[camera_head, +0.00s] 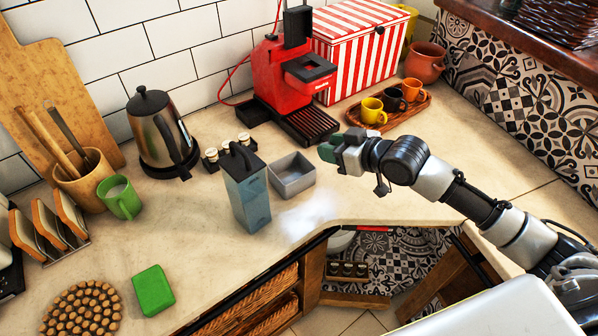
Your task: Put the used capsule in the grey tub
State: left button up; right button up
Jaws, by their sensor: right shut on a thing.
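The grey tub (279,192) is a small open square container on the counter, in front of the red coffee machine. It looks empty from here. My right gripper (331,151) comes in from the right and is just right of and behind the tub in the picture, apart from it. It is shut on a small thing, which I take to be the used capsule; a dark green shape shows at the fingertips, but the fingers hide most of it. My left gripper is not in view.
A tall blue-grey container (250,200) stands just left of the tub. The red coffee machine (275,75) and its drip tray (307,124) are behind. A wooden tray with cups (373,111) sits behind my gripper. The counter's front edge is close, with open shelving below.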

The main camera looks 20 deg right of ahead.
jog(key=w+a+f, duration=0.2)
jog(key=f, duration=0.1)
jog(key=w+a+f+p, duration=0.1)
jog(key=w+a+f, duration=0.1)
jog(key=f, duration=0.1)
jog(key=w+a+f, duration=0.2)
jog(key=f, duration=0.1)
jog(key=shift+a+f+p, duration=0.15)
jog(key=shift+a+p, duration=0.05)
jog(key=shift+p, duration=0.2)
jog(key=shift+f, duration=0.1)
